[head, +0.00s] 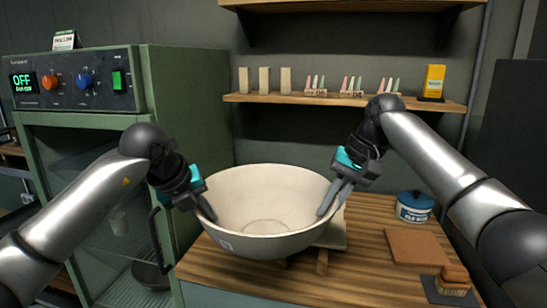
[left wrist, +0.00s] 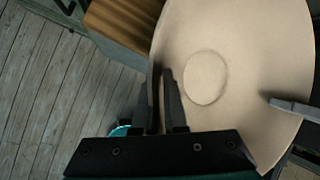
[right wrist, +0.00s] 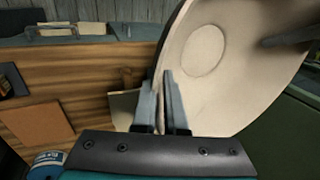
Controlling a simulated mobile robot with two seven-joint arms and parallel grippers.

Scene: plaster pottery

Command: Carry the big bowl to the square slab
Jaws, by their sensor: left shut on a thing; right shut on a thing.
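The big bowl (head: 262,190) is wide, cream coloured and upright, held between my grippers over the left part of the wooden worktop. My left gripper (head: 207,210) is shut on its left rim, and the wall shows between the fingers in the left wrist view (left wrist: 160,78). My right gripper (head: 327,206) is shut on its right rim. A pale square slab (head: 335,233) is partly hidden behind and under the bowl's right side; it also shows in the right wrist view (right wrist: 122,108). The bowl's underside is hidden, so its clearance cannot be told.
A flat brown tile (head: 415,246), a brush (head: 453,279) on a dark pad, and a blue-lidded tub (head: 414,207) occupy the worktop's right. A green kiln cabinet (head: 186,110) stands at left. A shelf (head: 345,100) with small blocks and a yellow box runs behind.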

